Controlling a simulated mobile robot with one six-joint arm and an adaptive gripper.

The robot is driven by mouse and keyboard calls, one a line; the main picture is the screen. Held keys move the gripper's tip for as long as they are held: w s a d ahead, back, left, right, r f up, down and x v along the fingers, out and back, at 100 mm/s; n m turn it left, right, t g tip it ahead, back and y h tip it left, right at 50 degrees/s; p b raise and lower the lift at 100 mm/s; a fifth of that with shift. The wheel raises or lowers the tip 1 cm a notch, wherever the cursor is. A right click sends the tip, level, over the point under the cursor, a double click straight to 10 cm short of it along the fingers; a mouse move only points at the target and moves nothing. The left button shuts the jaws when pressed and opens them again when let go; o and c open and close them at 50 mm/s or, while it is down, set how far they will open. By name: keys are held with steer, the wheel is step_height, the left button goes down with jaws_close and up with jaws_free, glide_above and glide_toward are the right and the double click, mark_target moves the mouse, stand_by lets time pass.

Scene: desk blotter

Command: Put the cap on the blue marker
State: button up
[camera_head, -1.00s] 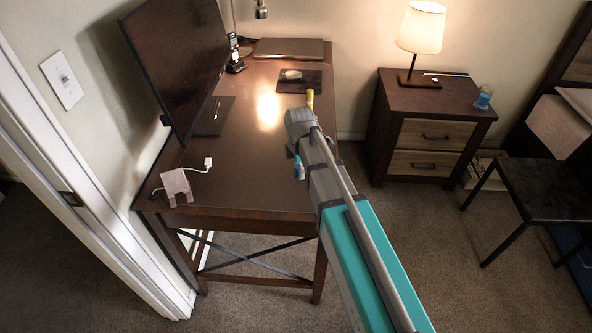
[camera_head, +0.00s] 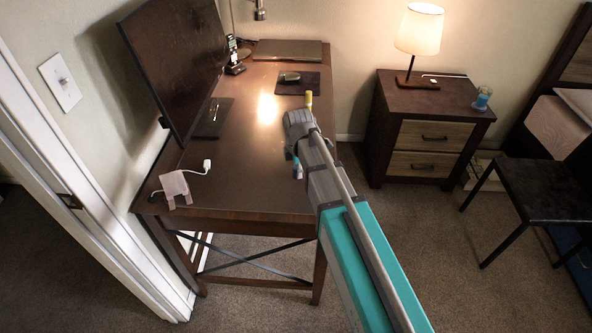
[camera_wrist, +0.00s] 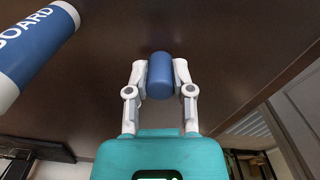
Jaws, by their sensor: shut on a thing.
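My gripper (camera_wrist: 160,80) is shut on a plain blue cylinder, which looks like the cap (camera_wrist: 160,75), held between its two white fingers. In the wrist view a blue and white marker (camera_wrist: 35,50) with the word "BOARD" on it shows large at the upper left, apart from the cap and cut off by the frame. In the head view a small blue and white thing (camera_head: 297,169), likely the marker, shows at the left side of my arm. My arm hides the fingers and the cap there.
The brown desk (camera_head: 235,175) is mostly bare. A yellow thing (camera_head: 308,99) shows beyond my wrist near the desk's right edge. A monitor (camera_head: 172,65) stands at the left, a mouse (camera_head: 289,77) lies at the back, and a pinkish block (camera_head: 175,186) with a white cable sits front left.

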steer(key=shift+r, duration=0.15)
step_height(320, 180, up, 2)
steer(key=shift+r+p, duration=0.1)
steer(key=shift+p, duration=1.05)
steer(key=s+d+r+p, duration=0.4)
steer(key=s+r+p, duration=0.6)
steer(key=s, duration=0.3)
steer(key=shift+s+r, duration=0.25)
steer(key=w+r+p, duration=0.2)
steer(key=w+p, duration=0.1)
steer(key=w, duration=0.8)
steer(key=w+a+r+n+p, duration=0.1)
steer(key=w+r+p, duration=0.2)
steer(key=w, duration=0.8)
steer(key=shift+a+r, duration=0.15)
steer(key=shift+r, duration=0.05)
steer(key=shift+f, duration=0.1)
